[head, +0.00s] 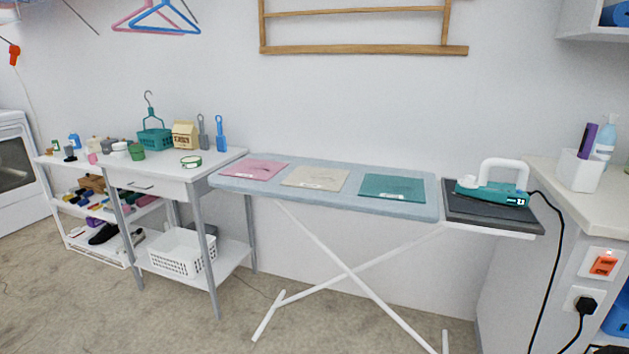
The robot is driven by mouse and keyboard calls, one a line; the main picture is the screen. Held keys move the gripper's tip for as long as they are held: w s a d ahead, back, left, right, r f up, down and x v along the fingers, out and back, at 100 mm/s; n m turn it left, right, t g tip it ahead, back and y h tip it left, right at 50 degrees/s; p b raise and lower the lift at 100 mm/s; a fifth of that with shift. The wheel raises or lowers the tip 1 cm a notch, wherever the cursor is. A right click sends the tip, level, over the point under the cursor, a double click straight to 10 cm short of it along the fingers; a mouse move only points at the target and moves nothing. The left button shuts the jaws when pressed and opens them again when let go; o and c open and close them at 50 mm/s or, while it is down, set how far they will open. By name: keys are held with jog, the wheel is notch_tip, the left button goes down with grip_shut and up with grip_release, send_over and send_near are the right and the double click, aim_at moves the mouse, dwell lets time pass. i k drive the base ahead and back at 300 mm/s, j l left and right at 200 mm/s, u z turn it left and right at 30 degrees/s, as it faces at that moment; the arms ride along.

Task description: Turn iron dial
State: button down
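The iron (490,190) has a teal body and a white handle. It stands on a dark rest (470,213) at the right end of the ironing board (320,200). A small dark panel with white marks (517,200) shows on the iron's right end; I cannot tell whether it is the dial, and no setting is readable. A black cord runs from the iron down the counter's side. My gripper is not in view.
Pink (254,169), beige (316,177) and teal (392,187) cloths lie flat on the board. A white counter (540,176) with a white holder (578,171) stands at right. A red switch (604,265) and plugged socket are below. Floor in front is clear.

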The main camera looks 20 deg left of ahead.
aim_at(468, 179)
jog(key=i+j+u, duration=0.35)
jog(key=i+j, duration=1.2)
